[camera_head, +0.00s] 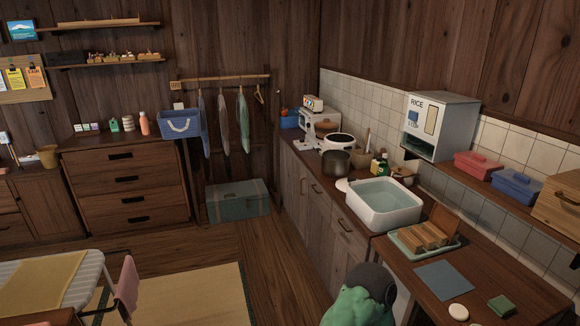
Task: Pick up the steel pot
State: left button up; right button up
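A dark grey steel pot (336,164) stands upright on the wooden counter (300,162) along the right wall. It is behind the white water-filled basin (383,222) and in front of a white round appliance (339,142). Its mouth is open at the top, and I cannot make out what is inside. Neither of my grippers is in view, so nothing of mine is seen near the pot.
A wooden bowl (362,158) and bottles crowd the pot's right side. A white round item (345,185) lies in front of it. A green bulky thing with a dark round top (360,300) stands below the counter. Wooden floor (245,240) is clear left of the cabinets.

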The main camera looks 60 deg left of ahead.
aim_at(335, 164)
jog(key=u, duration=1.6)
jog(key=i+j, duration=0.2)
jog(key=i, duration=0.4)
jog(key=i+j+u, duration=0.15)
jog(key=i, duration=0.45)
jog(key=i+j, duration=0.2)
jog(key=i, duration=0.4)
